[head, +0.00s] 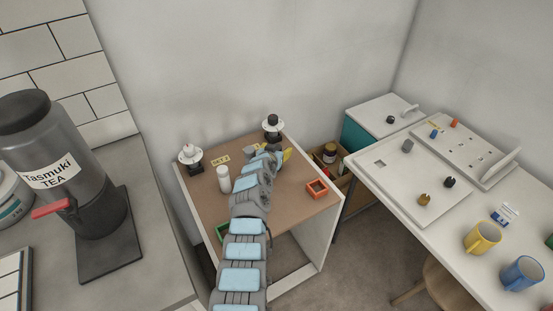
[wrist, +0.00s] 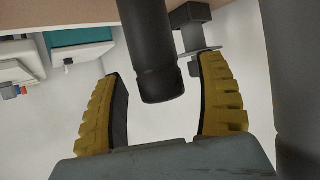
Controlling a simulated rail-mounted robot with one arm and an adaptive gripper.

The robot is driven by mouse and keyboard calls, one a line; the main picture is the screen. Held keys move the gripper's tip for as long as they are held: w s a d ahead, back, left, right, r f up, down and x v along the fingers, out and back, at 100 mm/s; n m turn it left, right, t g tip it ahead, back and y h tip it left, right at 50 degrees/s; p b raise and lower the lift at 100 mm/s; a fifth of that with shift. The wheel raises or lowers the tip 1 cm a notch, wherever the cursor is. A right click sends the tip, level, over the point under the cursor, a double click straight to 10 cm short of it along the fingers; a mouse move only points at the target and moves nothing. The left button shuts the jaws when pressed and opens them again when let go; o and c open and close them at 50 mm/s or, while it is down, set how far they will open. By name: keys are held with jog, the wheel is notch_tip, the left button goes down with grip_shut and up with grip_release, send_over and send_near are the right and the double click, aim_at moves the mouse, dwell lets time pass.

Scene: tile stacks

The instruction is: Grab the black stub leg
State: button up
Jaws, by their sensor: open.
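A black cylinder, which looks like the black stub leg (wrist: 152,50), stands between my gripper's fingers in the wrist view, which shows the scene upside down. Its foot runs out of the frame at the top. My gripper (wrist: 165,105) is open, with a yellow ribbed finger on each side and a visible gap to the cylinder. In the head view my gripper (head: 283,155) is over the back of the brown table (head: 295,210). My arm hides the cylinder there.
A dark stand with a disc (head: 272,125) is close behind my gripper; it also shows beside the right finger in the wrist view (wrist: 195,45).

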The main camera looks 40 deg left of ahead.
jog(key=c, duration=1.3)
jog(key=shift+r, duration=0.15)
